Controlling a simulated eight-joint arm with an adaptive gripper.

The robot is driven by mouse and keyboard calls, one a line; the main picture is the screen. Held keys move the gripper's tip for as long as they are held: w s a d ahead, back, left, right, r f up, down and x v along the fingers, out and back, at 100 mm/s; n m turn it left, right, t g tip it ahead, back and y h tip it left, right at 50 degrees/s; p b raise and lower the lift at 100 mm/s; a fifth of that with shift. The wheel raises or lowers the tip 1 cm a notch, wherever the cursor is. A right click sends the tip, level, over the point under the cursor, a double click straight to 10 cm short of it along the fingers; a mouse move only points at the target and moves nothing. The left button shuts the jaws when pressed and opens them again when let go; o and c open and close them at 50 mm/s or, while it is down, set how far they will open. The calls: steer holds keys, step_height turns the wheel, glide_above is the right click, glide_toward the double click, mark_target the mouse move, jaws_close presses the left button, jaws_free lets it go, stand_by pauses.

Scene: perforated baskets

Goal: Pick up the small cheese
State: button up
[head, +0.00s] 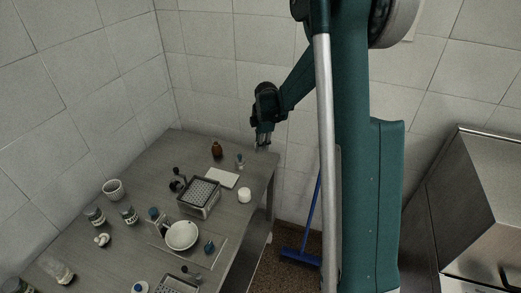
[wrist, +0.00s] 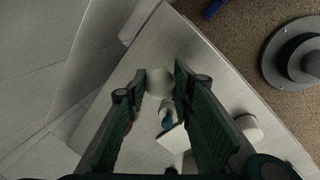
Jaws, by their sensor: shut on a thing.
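My gripper (head: 263,143) is raised above the far right corner of the table in the head view, pointing down. In the wrist view my gripper (wrist: 160,88) has its green fingers closed on a small pale, rounded thing (wrist: 160,81), which looks like the small cheese. It sits between the fingertips, clear of the table as seen from the head. In the head view only a small light patch (head: 262,150) of it shows at the tips. A white cylinder (head: 244,195) stands on the table below; it also shows in the wrist view (wrist: 250,127).
The grey table (head: 140,166) carries a brown bottle (head: 217,149), a small blue-capped bottle (head: 240,160), a white board (head: 222,177), a perforated metal basket (head: 198,199), a white bowl (head: 181,235) and several jars. Tiled walls stand behind. A blue broom (head: 301,256) stands right of the table.

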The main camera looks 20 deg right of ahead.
steer(key=shift+v, duration=0.8)
